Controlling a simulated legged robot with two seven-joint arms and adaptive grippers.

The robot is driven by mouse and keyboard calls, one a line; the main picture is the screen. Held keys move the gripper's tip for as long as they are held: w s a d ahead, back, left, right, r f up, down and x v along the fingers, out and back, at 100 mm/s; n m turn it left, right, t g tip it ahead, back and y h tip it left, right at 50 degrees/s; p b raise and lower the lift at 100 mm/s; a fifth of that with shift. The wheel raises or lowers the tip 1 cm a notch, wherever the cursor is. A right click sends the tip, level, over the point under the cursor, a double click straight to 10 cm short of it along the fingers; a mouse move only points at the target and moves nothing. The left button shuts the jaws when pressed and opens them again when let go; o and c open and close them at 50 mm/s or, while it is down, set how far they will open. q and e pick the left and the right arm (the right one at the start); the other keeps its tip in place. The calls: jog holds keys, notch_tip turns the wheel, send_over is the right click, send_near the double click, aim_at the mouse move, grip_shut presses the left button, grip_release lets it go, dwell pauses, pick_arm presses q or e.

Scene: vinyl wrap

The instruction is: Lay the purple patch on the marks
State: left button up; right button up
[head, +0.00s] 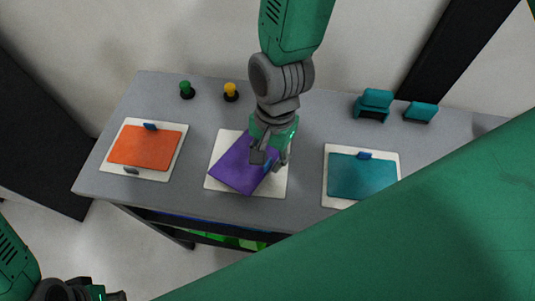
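The purple patch (236,167) is over the middle white board (270,190), turned at an angle to the board's edges. I cannot tell whether it touches the board or hangs just above it. My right gripper (268,162) comes down from the top of the view over the patch's right side. Its fingers are on either side of a small blue tab on the patch and appear closed on it. No marks show on the board; the patch and gripper hide part of it. My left gripper (105,294) is at the bottom left, mostly cut off, away from the table.
An orange patch (145,148) lies on the left board and a teal patch (358,177) on the right board. Green (186,90) and yellow (231,92) knobs and two teal blocks (375,102) (421,112) stand along the back. A large green arm part covers the lower right.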

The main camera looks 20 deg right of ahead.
notch_tip(320, 180, up, 13)
jog(key=w+d, duration=0.1)
jog(key=shift+d+p, duration=0.25)
jog(key=shift+p, duration=0.15)
dwell(0.5)
